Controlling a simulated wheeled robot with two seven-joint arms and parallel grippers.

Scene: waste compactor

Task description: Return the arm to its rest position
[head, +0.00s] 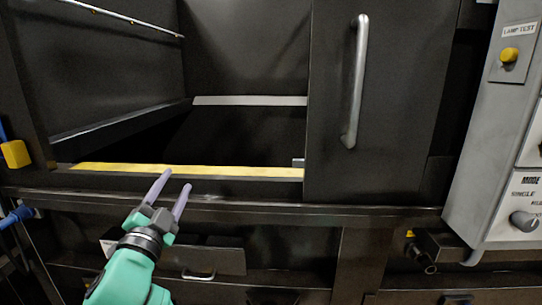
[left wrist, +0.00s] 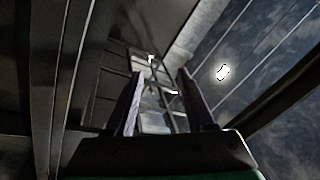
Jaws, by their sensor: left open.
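My left gripper (head: 172,187) is in front of the compactor's open chamber, just below the yellow sill strip (head: 190,170) in the head view. Its two grey fingers stand apart with nothing between them. In the left wrist view the fingers (left wrist: 163,95) also show apart and empty, with a dark frame and lights beyond them. My left arm comes in teal from the lower left. My right gripper does not show in either view.
A dark door (head: 395,100) with a long metal handle (head: 357,80) covers the chamber's right side. A grey control box (head: 490,150) with a yellow button (head: 509,55) stands at the right. A lower drawer handle (head: 198,275) is close to my left arm.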

